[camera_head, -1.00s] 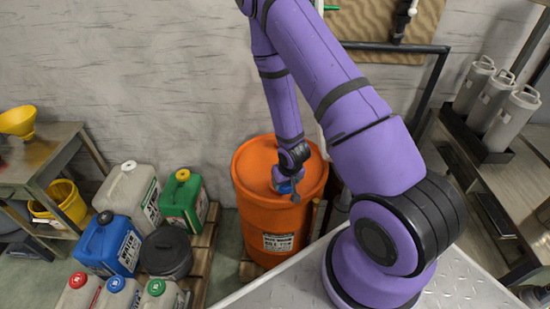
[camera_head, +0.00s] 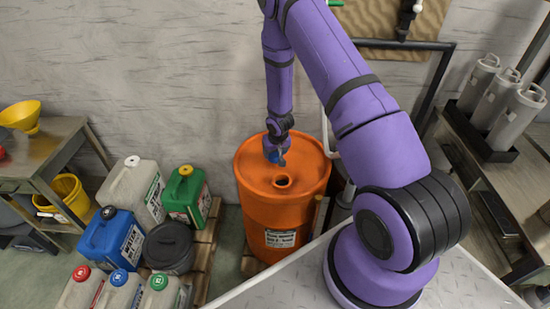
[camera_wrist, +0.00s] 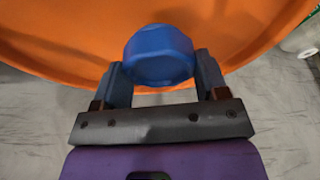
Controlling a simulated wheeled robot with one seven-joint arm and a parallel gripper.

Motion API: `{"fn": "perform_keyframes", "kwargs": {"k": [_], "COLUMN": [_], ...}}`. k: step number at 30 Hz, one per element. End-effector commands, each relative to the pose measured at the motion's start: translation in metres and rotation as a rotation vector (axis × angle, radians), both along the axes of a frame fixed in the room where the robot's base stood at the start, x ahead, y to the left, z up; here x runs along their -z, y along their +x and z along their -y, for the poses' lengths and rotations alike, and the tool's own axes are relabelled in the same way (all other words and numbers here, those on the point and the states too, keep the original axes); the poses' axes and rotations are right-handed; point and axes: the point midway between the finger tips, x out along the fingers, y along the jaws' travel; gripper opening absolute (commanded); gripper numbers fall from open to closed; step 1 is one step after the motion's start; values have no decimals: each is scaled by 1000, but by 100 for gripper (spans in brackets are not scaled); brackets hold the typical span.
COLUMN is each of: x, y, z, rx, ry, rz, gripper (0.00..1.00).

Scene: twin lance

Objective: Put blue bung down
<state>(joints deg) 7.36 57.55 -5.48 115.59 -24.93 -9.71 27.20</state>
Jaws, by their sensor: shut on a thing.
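The blue bung (camera_wrist: 158,55) is between the two fingers of my gripper (camera_wrist: 162,75) in the wrist view, and the gripper is shut on it. In the head view my gripper (camera_head: 274,160) is over the back left part of the orange drum's top, with a bit of the blue bung (camera_head: 272,156) showing. The orange drum (camera_head: 284,208) stands upright, and its open bung hole (camera_head: 282,181) is in plain view, in front of my gripper. I cannot tell whether the bung touches the drum top.
Several jerrycans, among them a blue one (camera_head: 112,239) and a green one (camera_head: 187,196), stand left of the drum. A dark lidded bucket (camera_head: 168,248) is among them. A shelf with grey canisters (camera_head: 498,100) is at the right. The drum top's right side is clear.

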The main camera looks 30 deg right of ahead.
Motion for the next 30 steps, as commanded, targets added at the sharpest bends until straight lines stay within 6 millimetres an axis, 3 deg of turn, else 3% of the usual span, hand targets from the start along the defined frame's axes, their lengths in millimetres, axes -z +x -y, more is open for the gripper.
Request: {"fn": "perform_keyframes", "kwargs": {"k": [6, 18, 19, 21, 30], "x": [30, 34, 34, 33, 33], "y": [-3, -2, -2, -2, -2], "z": [-1, -1, -1, -1, -1], "rx": [-2, -2, -2, -2, -2], "ry": [0, 0, 0, 0, 0], "rz": [-6, -4, -4, -4, -4], "gripper": [44, 44, 74, 90, 92]}}
